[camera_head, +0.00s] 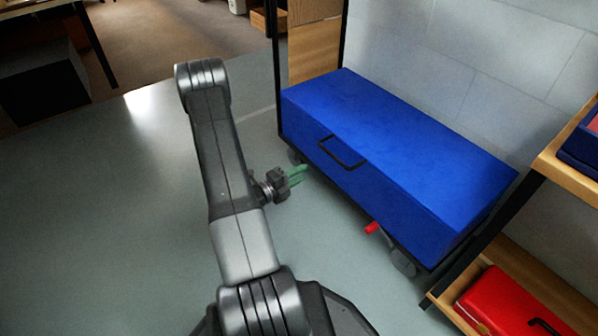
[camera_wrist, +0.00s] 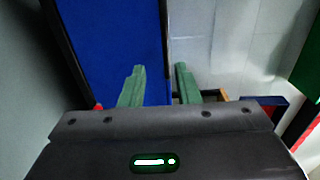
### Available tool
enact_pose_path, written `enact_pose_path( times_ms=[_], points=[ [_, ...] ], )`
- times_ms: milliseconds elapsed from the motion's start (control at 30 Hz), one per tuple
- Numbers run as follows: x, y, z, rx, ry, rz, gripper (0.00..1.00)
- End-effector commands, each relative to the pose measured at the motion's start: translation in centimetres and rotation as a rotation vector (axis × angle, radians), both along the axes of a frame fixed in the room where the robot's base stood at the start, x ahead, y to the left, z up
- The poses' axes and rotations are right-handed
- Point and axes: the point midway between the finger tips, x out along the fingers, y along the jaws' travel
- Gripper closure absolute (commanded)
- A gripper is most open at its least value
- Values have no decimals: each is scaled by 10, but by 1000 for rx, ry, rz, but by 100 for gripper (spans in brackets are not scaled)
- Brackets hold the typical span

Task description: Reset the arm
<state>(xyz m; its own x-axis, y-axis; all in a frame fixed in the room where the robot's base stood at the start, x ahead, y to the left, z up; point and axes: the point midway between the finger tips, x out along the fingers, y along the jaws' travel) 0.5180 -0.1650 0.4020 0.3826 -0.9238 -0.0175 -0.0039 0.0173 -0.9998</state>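My arm (camera_head: 222,150) rises from the bottom of the head view and bends over, away from the shelf. My gripper (camera_head: 303,174) has green fingers and sits in front of the blue case's left end in the picture. The head view does not show clearly whether they touch. In the wrist view the two green fingers of my gripper (camera_wrist: 159,77) stand apart with nothing between them, so it is open and empty.
A large blue case (camera_head: 400,150) with a black handle rests on a wheeled cart by the grey wall. A wooden shelf (camera_head: 570,176) with a red case (camera_head: 505,305) stands at right. Open grey floor (camera_head: 90,220) lies at left.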

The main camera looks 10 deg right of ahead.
Motion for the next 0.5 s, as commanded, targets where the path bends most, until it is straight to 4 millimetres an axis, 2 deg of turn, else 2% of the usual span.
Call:
enact_pose_path(
  times_ms=[133, 267, 500],
  points=[
    [2, -5, -1, 0, -1, -1, 71],
    [7, -19, -2, 1, -3, -3, 71],
    [25, -62, -3, 0, -4, -4, 71]
  ],
)
